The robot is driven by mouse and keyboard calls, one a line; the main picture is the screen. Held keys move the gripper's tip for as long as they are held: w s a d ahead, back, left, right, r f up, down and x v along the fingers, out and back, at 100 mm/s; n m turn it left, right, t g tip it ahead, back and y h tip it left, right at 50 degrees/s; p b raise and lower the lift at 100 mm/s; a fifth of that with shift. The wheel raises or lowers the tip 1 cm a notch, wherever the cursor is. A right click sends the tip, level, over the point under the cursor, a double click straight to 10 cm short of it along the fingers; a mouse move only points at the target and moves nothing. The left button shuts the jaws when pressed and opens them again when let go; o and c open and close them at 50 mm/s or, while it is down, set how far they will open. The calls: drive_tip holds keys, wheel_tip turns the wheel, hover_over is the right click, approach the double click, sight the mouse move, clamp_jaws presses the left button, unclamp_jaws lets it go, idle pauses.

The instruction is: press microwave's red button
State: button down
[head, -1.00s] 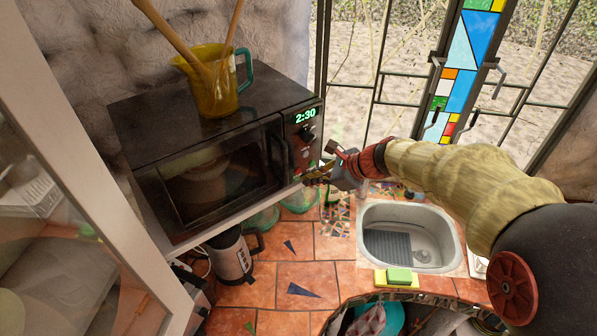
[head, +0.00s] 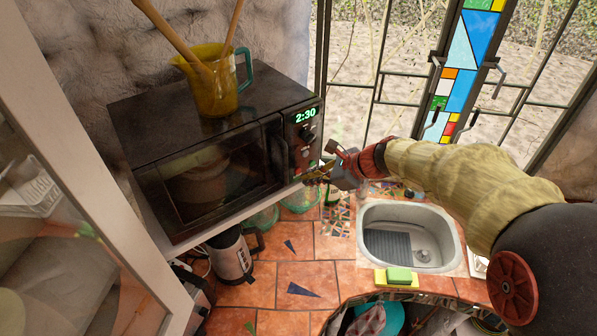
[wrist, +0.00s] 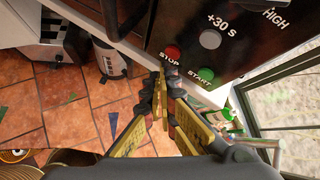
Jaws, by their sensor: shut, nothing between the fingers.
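The black microwave (head: 210,165) sits on a shelf above the counter, with its door shut and a green 2:30 on its display (head: 305,115). In the wrist view its control panel (wrist: 240,60) shows a red button (wrist: 173,53) marked STOP, a green button (wrist: 208,74) marked START and a grey +30 s button (wrist: 210,39). My gripper (head: 312,175) is at the lower right corner of the microwave's front. In the wrist view my gripper (wrist: 163,80) is shut and empty, its tips just below the red button. I cannot tell whether they touch the panel.
A yellow jug (head: 210,85) with wooden sticks stands on the microwave. A kettle (head: 232,257) and glass jars are below the shelf. A sink (head: 410,215) lies to the right, with a sponge (head: 398,276) at its front edge. An open glazed door (head: 90,200) is at the left.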

drive_tip(key=shift+w+a, duration=0.15)
drive_tip(key=shift+w+a, duration=0.1)
drive_tip(key=shift+w, duration=0.1)
idle(0.3)
drive_tip(key=shift+w+a, duration=0.2)
drive_tip(key=shift+w, duration=0.1)
idle(0.7)
drive_tip(key=shift+s+d, duration=0.1)
drive_tip(key=shift+s, duration=0.05)
drive_tip(key=shift+s+d, duration=0.35)
drive_tip(key=shift+s, duration=0.2)
idle(0.3)
drive_tip(key=s+d, duration=0.1)
drive_tip(key=s, duration=0.1)
drive_tip(key=s+d, duration=0.1)
drive_tip(key=s, duration=0.1)
drive_tip(key=shift+d+b, duration=0.3)
drive_tip(key=shift+d, duration=0.1)
idle(0.7)
